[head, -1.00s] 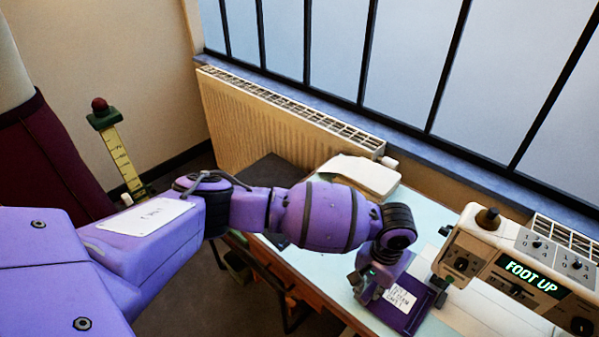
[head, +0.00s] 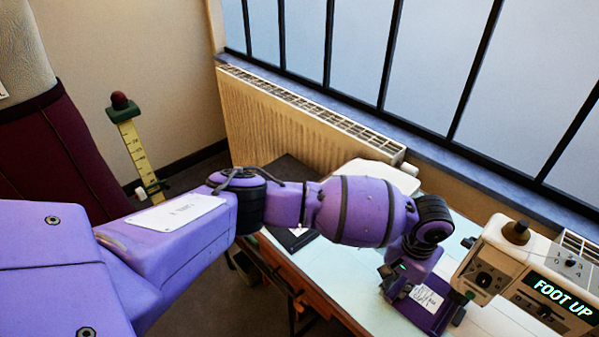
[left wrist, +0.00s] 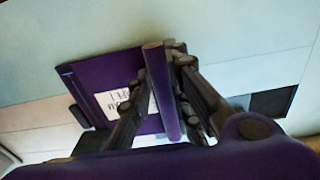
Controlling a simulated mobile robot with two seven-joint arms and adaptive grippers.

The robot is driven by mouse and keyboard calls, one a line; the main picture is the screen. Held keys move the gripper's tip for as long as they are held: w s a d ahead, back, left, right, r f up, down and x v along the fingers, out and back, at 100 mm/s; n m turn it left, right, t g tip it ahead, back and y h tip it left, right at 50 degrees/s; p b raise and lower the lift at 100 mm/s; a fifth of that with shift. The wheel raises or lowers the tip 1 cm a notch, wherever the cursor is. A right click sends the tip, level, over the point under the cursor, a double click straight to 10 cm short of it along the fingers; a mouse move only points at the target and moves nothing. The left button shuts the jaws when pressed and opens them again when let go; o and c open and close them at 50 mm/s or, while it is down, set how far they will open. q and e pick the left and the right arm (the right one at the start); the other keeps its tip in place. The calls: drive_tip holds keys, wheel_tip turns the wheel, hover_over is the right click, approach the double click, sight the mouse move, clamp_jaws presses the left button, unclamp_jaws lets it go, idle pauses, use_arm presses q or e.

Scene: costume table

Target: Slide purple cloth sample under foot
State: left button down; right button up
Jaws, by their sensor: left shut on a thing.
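The purple cloth sample (head: 436,316) lies on the pale table beside the sewing machine (head: 490,262), a white label facing up. In the left wrist view the cloth sample (left wrist: 92,88) is a flat purple piece with a raised upright strip. My left gripper (head: 396,285) is shut on that strip, its fingers on both sides of it (left wrist: 162,92). The machine's display reads "FOOT UP". The foot itself is not clearly visible, so I cannot tell how the cloth stands to it. My right gripper is out of view.
The pale table (head: 345,270) has free surface left of the cloth. A white object (head: 375,176) and a dark flat item (head: 290,185) are at its far end. A radiator (head: 300,120) runs under the window. A yellow ruler stand (head: 133,145) is at left.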

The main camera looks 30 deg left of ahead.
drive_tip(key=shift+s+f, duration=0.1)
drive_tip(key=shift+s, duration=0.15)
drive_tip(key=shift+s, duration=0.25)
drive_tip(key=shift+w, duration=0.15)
use_arm(q)
drive_tip(key=shift+f+p, duration=0.1)
drive_tip(key=shift+p, duration=0.25)
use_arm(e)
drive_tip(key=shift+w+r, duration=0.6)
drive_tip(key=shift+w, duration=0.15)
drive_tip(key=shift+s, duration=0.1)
use_arm(q)
drive_tip(key=c, duration=1.6)
unclamp_jaws()
drive_tip(key=shift+o, duration=0.2)
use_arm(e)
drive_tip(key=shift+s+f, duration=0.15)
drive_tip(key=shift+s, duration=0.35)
